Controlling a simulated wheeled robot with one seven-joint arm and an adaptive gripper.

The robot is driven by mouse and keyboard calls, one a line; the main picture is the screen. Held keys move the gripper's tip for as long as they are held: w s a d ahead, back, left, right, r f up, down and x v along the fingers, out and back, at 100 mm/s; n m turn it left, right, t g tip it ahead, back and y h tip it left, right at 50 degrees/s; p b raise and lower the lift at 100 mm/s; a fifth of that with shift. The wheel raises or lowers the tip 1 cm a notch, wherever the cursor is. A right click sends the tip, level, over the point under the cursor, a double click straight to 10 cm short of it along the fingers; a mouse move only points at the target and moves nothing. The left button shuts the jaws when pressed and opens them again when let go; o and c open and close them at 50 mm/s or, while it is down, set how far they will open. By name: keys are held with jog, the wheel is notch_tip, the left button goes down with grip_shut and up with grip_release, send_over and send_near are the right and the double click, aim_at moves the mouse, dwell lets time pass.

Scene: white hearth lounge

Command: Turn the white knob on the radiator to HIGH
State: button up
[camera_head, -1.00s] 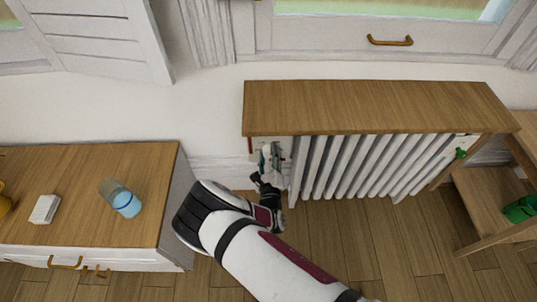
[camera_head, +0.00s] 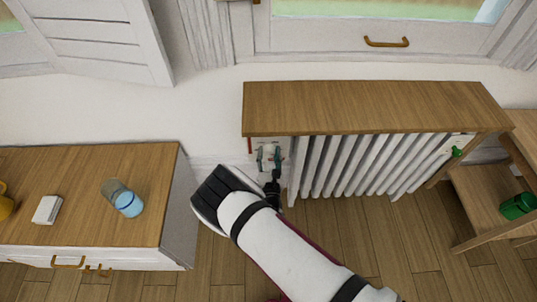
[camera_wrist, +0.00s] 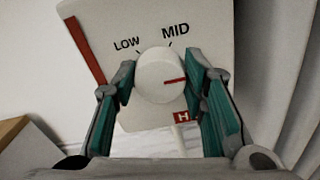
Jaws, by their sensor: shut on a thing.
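The white knob (camera_wrist: 158,76) is on a pale dial plate (camera_wrist: 200,22) at the radiator's left end. My gripper (camera_wrist: 161,80) is shut on the knob, one teal-padded finger on each side. The knob's red pointer line points right in the wrist view, between the MID mark (camera_wrist: 175,30) and the red label starting with H (camera_wrist: 182,117). The right finger hides the rest of that label. LOW (camera_wrist: 126,44) is at upper left. In the head view, my gripper (camera_head: 270,158) is at the plate, and the knob is too small to make out.
The white radiator (camera_head: 365,165) stands under a wooden shelf top (camera_head: 370,105). A green valve (camera_head: 456,152) is at its right end. A cabinet (camera_head: 85,225) with a glass (camera_head: 127,203) and a white block (camera_head: 47,210) stands left. A wooden side table (camera_head: 475,192) stands right.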

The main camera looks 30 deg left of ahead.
jog(key=shift+f+m, duration=0.1)
jog(key=shift+m, duration=1.4)
jog(key=o, duration=1.2)
jog(key=shift+c, duration=0.2)
jog(key=shift+s+d, duration=0.1)
jog(key=shift+s, duration=0.05)
jog(key=v, duration=1.1)
jog(key=shift+s+d, duration=0.3)
jog(key=shift+s, duration=0.1)
